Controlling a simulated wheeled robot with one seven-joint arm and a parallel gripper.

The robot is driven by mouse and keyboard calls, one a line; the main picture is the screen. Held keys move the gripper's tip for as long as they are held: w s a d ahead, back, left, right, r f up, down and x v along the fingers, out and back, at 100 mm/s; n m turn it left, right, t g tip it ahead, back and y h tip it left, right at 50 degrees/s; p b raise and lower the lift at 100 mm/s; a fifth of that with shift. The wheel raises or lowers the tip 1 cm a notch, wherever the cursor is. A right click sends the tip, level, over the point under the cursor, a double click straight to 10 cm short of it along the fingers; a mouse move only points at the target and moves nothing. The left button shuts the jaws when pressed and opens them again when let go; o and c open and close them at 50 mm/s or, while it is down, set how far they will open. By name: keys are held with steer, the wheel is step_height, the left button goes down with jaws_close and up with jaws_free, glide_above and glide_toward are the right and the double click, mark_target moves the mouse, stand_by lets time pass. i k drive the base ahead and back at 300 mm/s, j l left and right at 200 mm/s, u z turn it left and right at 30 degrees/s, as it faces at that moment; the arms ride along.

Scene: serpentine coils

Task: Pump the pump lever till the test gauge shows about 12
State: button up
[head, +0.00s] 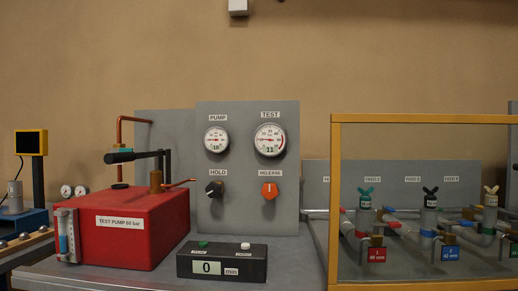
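The red test pump (125,232), labelled "TEST PUMP 60 bar", stands on the bench at the left. Its black pump lever (136,155) lies about level above the red box, with the thicker grip end to the left. The test gauge (269,140) is on the grey panel, and its number window seems to read 11. The pump gauge (216,140), to its left, has a small number that looks like 10. My gripper is not in view, and nothing is seen holding the lever.
The black hold knob (215,189) and orange release knob (269,190) sit below the gauges. A black timer box (222,264) showing 0 min stands in front. A yellow frame (335,220) borders the valves and pipes at right. A copper pipe (119,135) rises behind the lever.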

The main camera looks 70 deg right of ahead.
mark_target(110, 159)
steer(key=i+l+z, duration=0.1)
steer(key=z, duration=1.75)
steer(key=i+z, duration=0.3)
steer(key=i+u, duration=0.1)
steer(key=u, duration=1.4)
